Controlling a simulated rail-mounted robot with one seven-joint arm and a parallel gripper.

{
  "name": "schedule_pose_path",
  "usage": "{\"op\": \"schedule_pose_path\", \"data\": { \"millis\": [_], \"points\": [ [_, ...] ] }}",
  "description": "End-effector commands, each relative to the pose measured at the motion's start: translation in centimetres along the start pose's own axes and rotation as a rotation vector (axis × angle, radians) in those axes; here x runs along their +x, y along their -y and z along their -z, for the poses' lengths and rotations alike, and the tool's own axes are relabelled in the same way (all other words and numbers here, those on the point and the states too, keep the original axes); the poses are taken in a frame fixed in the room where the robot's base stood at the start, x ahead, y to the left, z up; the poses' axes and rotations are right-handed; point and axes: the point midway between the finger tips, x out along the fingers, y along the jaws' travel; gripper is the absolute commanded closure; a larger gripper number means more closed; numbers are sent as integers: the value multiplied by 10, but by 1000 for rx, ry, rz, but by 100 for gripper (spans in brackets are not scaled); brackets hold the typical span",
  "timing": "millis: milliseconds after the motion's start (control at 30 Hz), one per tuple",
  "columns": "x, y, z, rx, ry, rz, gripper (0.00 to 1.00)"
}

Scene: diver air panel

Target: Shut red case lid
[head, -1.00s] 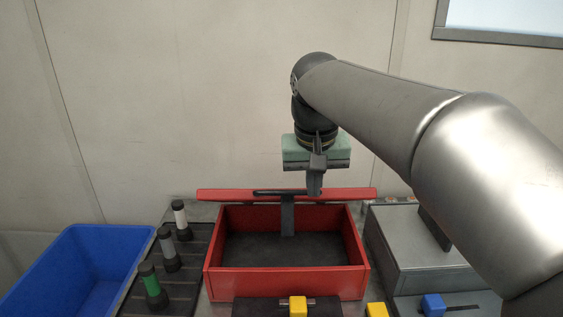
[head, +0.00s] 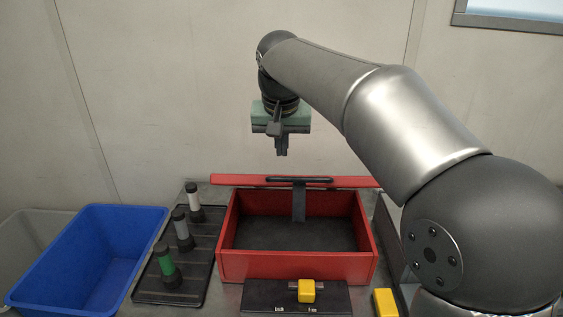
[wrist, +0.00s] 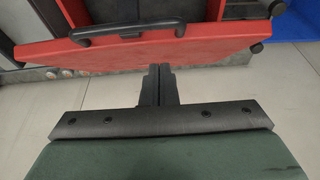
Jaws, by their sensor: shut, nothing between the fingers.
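The red case (head: 297,265) stands open on the bench in the head view, with its dark floor bare. Its red lid (head: 235,180) stands raised along the back edge, seen nearly edge-on, with a dark bar handle on it. In the wrist view the lid (wrist: 215,38) spans the top, and its black handle (wrist: 125,29) shows near its edge. My gripper (head: 282,152) is shut and empty, above and behind the lid in the head view. Its fingertips in the wrist view (wrist: 158,70) appear close to the lid's edge; whether they touch it, I cannot tell.
A blue bin (head: 90,255) stands at the left. A black rack (head: 190,270) beside the case holds white, grey and green-banded cylinders. A yellow block (head: 307,291) sits on a dark plate before the case, and another yellow block (head: 385,302) lies to its right.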

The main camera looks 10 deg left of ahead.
Motion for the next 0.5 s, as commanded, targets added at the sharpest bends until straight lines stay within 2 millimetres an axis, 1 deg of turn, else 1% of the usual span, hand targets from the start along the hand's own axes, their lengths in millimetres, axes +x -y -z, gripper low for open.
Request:
{"op": "schedule_pose_path", "data": {
  "millis": [100,200,333,500],
  "points": [
    [12,0,-14,-1,1,-1,100],
    [20,0,-22,0,1,-1,100],
    [25,0,-27,1,0,0,100],
    [27,0,-28,1,-1,0,100]
  ]
}}
